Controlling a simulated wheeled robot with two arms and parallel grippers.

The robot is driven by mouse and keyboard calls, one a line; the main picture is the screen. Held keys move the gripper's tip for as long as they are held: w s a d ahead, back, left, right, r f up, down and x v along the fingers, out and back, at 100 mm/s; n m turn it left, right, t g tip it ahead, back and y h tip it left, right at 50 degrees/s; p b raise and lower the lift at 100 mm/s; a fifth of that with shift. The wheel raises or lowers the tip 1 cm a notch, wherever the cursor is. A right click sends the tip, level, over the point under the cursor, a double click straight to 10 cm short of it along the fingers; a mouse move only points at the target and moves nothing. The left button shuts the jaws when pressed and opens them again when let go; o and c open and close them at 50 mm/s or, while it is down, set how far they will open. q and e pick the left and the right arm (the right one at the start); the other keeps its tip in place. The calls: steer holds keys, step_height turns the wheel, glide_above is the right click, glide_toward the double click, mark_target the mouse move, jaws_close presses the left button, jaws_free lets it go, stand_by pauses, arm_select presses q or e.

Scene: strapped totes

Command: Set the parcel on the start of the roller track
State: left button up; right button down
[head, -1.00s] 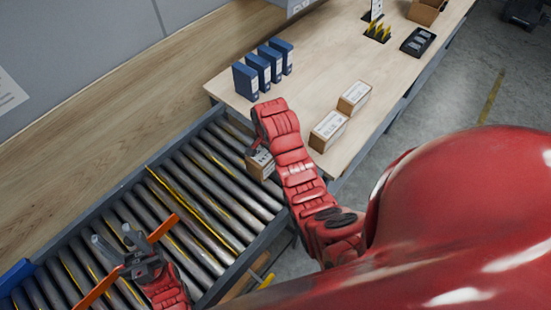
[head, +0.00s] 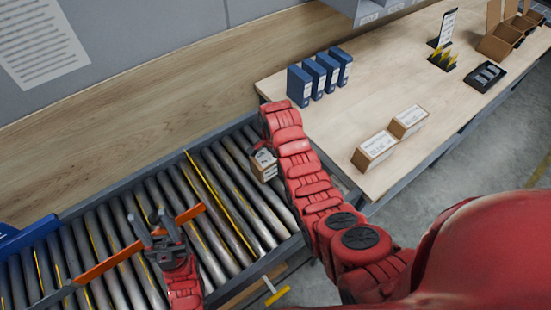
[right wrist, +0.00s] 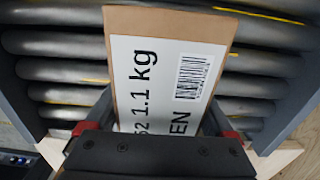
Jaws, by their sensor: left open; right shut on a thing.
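The parcel (head: 264,166) is a small brown carton with a white label, at the right-hand end of the roller track (head: 233,190), over the rollers. I cannot tell whether it touches them. In the right wrist view the parcel (right wrist: 170,75) shows its label side, with rollers beyond it. My right gripper (right wrist: 165,122) is shut on the parcel; in the head view my right arm mostly hides it. My left gripper (head: 157,228) is open and empty, above the rollers by an orange bar (head: 120,257) that crosses the track.
Two labelled cartons (head: 374,150) (head: 408,121) stand on the wooden table (head: 345,115) beyond the track end. A black tray (head: 484,77) and open boxes (head: 497,42) lie farther right. Rollers between the parcel and the orange bar are clear.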

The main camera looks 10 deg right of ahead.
steer(key=shift+f, duration=0.45)
steer(key=shift+f, duration=0.15)
jaws_free()
steer(key=shift+r+b, duration=0.5)
steer(key=shift+r, duration=0.35)
step_height(320, 180, up, 6)
steer(key=shift+r+p, duration=0.15)
steer(key=shift+p, duration=0.65)
step_height(320, 180, up, 4)
steer(key=p, duration=0.4)
steer(key=shift+s+r+p, duration=0.1)
steer(key=shift+r+p, duration=0.15)
steer(key=shift+p, duration=0.1)
steer(key=shift+f, duration=0.1)
